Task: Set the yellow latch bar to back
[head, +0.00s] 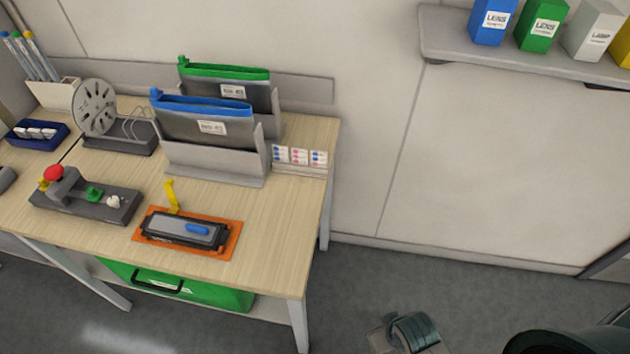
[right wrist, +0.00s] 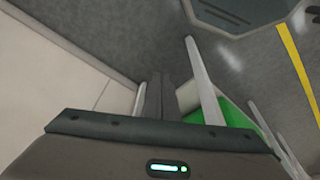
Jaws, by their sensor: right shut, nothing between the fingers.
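The yellow latch bar (head: 172,196) stands up, slightly tilted, at the back edge of a dark fixture (head: 183,230) on the table. The fixture has a grey top with a blue handle and sits on an orange mat (head: 226,246). My right gripper (right wrist: 155,82) shows in the right wrist view with its dark fingers shut together and empty. It is away from the latch bar, which does not show in that view. My left gripper is not in view.
A control box (head: 85,202) with a red knob stands left of the fixture. Bag holders (head: 215,163) stand behind it, and a reel (head: 95,107) is at back left. A green bin (head: 205,293) is under the wooden table (head: 275,245). A shelf (head: 500,57) hangs at upper right.

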